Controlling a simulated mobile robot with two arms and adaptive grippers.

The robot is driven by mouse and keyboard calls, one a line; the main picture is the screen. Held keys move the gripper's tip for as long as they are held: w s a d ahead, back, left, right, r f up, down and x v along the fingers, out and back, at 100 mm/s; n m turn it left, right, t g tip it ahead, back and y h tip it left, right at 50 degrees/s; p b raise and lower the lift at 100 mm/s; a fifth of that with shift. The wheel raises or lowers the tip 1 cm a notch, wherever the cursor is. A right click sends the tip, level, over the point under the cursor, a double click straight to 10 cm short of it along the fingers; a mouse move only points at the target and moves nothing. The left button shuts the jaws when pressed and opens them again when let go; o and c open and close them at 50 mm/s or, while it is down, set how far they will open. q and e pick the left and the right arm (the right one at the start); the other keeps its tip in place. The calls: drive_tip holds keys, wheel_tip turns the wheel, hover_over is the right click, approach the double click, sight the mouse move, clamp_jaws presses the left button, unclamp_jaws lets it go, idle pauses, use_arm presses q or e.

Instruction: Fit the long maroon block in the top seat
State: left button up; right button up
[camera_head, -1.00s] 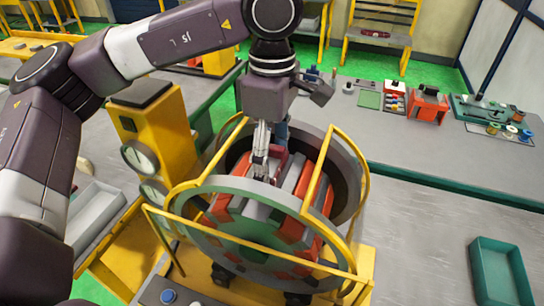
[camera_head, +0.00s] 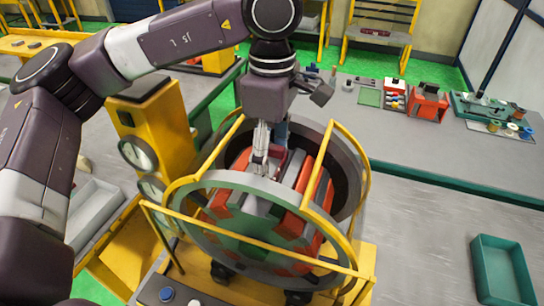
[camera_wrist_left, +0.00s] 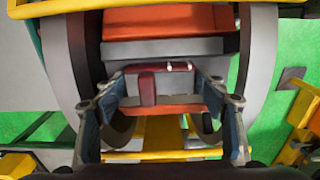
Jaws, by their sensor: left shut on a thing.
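The long maroon block (camera_head: 278,160) is in my left gripper (camera_head: 261,163), at the top of the round stator (camera_head: 268,205). The fingers partly hide it in the head view. In the left wrist view the block (camera_wrist_left: 147,86) lies between the two fingertips of the left gripper (camera_wrist_left: 163,85), with a red-orange stator segment (camera_wrist_left: 160,110) below it in the picture. The top seat is mostly hidden by the gripper and block, and I cannot tell whether the block is seated. My right gripper is not in view.
A yellow rail frame (camera_head: 318,178) rises around the stator, close to the gripper. A yellow post with gauges (camera_head: 165,130) stands to its left. A grey bench (camera_head: 400,145) with parts and a red box (camera_head: 428,104) lies behind. A green tray (camera_head: 500,270) is at right.

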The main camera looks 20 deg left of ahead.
sight(271, 161)
use_arm(q)
drive_tip(key=shift+f, duration=0.15)
drive_tip(key=o, duration=1.8)
drive_tip(key=shift+c, duration=0.2)
drive_tip(key=shift+s, duration=0.1)
wheel_tip(271, 161, up, 12)
